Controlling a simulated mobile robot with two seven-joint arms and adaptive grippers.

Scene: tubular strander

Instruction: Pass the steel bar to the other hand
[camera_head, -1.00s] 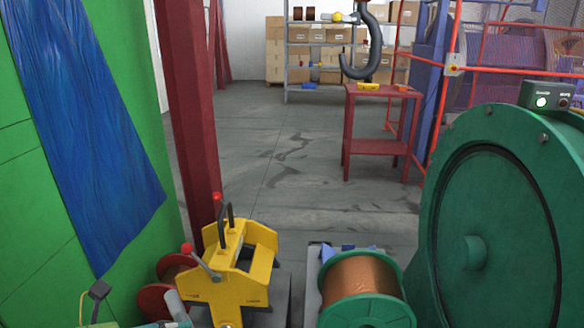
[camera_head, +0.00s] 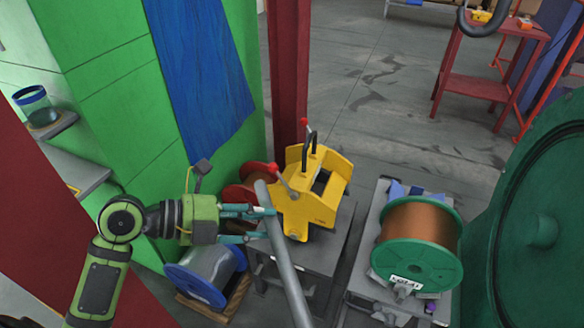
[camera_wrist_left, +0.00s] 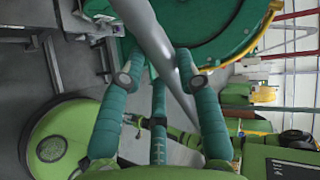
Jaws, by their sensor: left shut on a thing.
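The steel bar (camera_head: 283,258) is a long grey round bar, slanting from beside the yellow fixture down to the bottom edge of the head view. My left gripper (camera_head: 266,224), with teal fingers on a green body, is shut on the bar near its upper end. In the left wrist view the bar (camera_wrist_left: 148,28) passes between the fingers of my left gripper (camera_wrist_left: 158,62), and part of it is hidden behind them. The bar's lower end is cut off in the head view. My right gripper is not in view.
A yellow fixture (camera_head: 318,206) with black handles stands on a grey cart just behind the bar. A green spool of copper wire (camera_head: 420,235) stands to its right, and a blue spool (camera_head: 207,270) sits below my left gripper. A large green machine (camera_head: 540,220) fills the right side.

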